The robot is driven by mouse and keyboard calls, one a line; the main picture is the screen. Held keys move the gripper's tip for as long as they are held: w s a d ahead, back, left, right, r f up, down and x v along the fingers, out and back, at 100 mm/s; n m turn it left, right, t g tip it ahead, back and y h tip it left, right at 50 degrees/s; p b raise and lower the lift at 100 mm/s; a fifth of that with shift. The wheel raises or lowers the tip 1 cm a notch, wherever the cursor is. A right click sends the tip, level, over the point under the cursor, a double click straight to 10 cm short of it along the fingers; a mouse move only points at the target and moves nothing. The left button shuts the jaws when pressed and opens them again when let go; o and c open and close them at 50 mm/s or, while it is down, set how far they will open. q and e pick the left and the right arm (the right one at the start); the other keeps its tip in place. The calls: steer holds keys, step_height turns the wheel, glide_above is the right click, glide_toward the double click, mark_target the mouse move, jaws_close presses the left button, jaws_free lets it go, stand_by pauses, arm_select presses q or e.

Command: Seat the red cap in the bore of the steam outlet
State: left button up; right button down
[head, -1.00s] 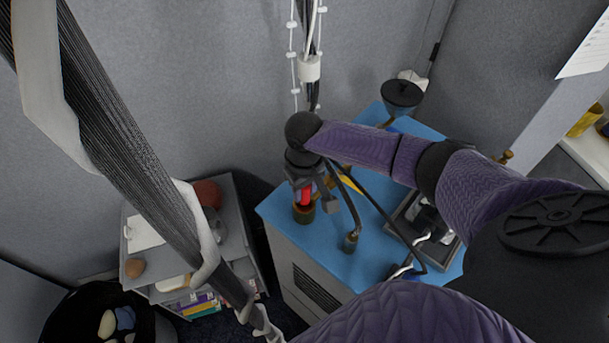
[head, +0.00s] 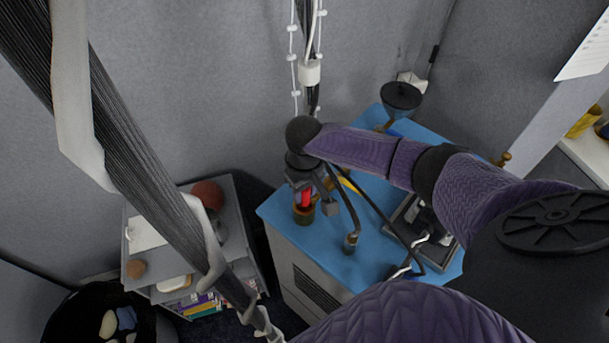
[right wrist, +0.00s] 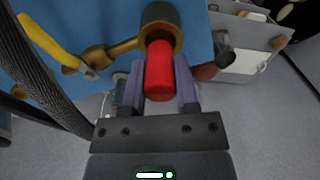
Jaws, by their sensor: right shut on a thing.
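My right gripper (right wrist: 158,95) is shut on the red cap (right wrist: 159,72), a short red cylinder held between the two fingers. The cap also shows in the head view (head: 306,197), below my right wrist. The steam outlet (right wrist: 161,25) is a brass-coloured round fitting with a dark bore, on the blue table top. In the head view the outlet (head: 303,214) stands near the table's left front corner. The cap's far end overlaps the outlet's mouth in the right wrist view; how deep it sits is hidden. My left gripper is not in view.
The blue table top (head: 345,265) carries a yellow-handled tool (right wrist: 42,40), a black funnel-like cup (head: 402,96) and a dark machine with cables at the right. A grey shelf (head: 240,235) stands to the left, apart from the table.

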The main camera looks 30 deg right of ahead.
mark_target(304, 199)
steer(key=shift+f+b, duration=0.9)
steer(key=shift+f, duration=0.75)
steer(key=shift+c, duration=1.4)
jaws_free()
step_height(304, 199, up, 10)
steer(key=shift+r+p, duration=0.1)
steer(key=shift+p, duration=0.55)
steer(key=shift+s, duration=0.1)
